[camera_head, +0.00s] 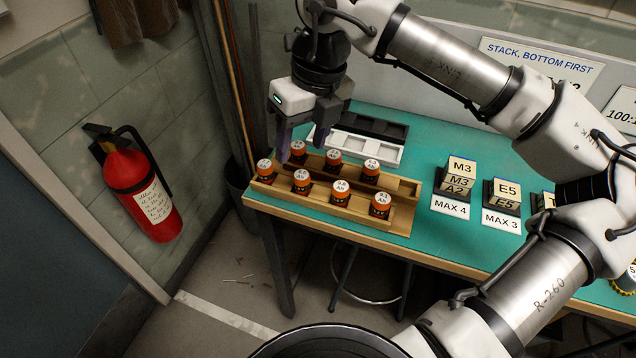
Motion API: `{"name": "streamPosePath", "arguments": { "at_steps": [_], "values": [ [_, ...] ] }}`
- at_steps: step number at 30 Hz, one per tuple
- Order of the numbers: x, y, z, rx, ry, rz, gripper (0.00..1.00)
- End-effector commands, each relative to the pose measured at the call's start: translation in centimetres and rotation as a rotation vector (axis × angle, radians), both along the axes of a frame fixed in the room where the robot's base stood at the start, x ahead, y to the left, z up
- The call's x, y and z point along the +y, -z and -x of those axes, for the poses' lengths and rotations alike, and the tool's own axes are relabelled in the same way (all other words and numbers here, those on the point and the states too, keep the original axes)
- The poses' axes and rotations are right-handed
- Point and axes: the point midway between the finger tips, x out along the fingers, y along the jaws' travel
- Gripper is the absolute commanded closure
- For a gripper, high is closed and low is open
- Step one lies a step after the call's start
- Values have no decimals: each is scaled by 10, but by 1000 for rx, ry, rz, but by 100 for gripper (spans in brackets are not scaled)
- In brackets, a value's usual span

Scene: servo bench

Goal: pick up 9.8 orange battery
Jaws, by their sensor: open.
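Several orange batteries with white round tops and dark lower bands stand upright in a stepped wooden rack (405,213) at the bench's left end. The back row holds one battery (298,150), a second (333,160) and a third (371,170). The front row holds a battery at far left (264,171), one beside it (301,184), another (340,193) and one at right (380,206). The labels are too small to read surely, so I cannot tell which is 9.8. My gripper (304,130) is open and empty, pointing down above the rack's back left.
A white tray (385,152) and a dark tray (375,126) lie behind the rack. Labelled block stacks stand behind MAX 4 (450,206) and MAX 3 (502,222) cards. Green bench top (430,165) is bare between rack and stacks. A fire extinguisher (140,190) hangs left.

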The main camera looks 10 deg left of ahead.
Motion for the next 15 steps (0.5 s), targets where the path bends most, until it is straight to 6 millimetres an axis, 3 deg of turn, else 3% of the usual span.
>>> {"name": "streamPosePath", "arguments": {
  "at_steps": [1, 3, 6, 11, 15],
  "values": [
    [-26, 0, -7, -10, 67, 72, 45],
    [-49, 0, -12, -15, 125, 141, 45],
    [-66, 1, -15, -18, 167, 190, 45],
    [-69, 22, -15, -15, 173, 198, 45],
    [-68, 50, -15, -15, 171, 195, 45]
  ]
}}
